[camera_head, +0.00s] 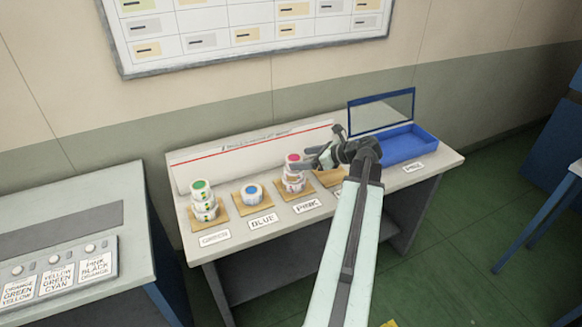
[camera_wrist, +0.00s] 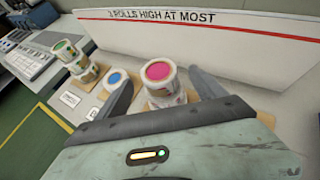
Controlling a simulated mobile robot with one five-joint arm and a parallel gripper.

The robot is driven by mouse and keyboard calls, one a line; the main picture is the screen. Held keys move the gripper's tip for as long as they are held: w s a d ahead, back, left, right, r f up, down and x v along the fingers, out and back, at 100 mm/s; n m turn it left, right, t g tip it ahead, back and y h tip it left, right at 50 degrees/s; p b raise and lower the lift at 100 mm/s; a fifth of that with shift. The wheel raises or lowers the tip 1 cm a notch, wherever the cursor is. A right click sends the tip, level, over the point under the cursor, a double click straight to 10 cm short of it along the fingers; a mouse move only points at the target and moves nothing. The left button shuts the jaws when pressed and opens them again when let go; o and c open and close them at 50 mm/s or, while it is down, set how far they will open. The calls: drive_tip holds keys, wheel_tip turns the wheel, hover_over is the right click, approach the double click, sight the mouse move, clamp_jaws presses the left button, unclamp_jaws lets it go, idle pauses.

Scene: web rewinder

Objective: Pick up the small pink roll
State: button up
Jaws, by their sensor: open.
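The small pink roll (camera_head: 293,158) is the top one of an upright stack on the wooden pad behind the PINK label (camera_head: 306,205). It is white-sided with a pink disc on top. In the wrist view the pink roll (camera_wrist: 158,72) shows between my two spread fingers. My gripper (camera_head: 309,158) is open, just right of the stack's top in the head view. In the wrist view my gripper (camera_wrist: 160,80) has a finger on each side of the roll, with visible gaps. Whether either finger touches it I cannot tell. The lower part of the stack is partly hidden by my gripper in the wrist view.
A green-topped stack (camera_head: 202,186) and a blue-topped roll (camera_head: 251,191) stand to the left on pads. A backboard (camera_head: 230,155) reading "3 rolls high at most" rises behind. A blue tray (camera_head: 405,146) lies at the right. A button console (camera_head: 62,268) stands left.

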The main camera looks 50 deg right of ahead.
sight(298, 159)
drive_tip(key=b+x, duration=0.2)
drive_tip(key=x, duration=0.2)
drive_tip(key=shift+w+f, duration=0.1)
drive_tip(key=shift+f, duration=0.2)
drive_tip(key=shift+w+a+f+b, duration=0.1)
drive_tip(key=shift+w+b, duration=0.25)
drive_tip(key=c, duration=1.5)
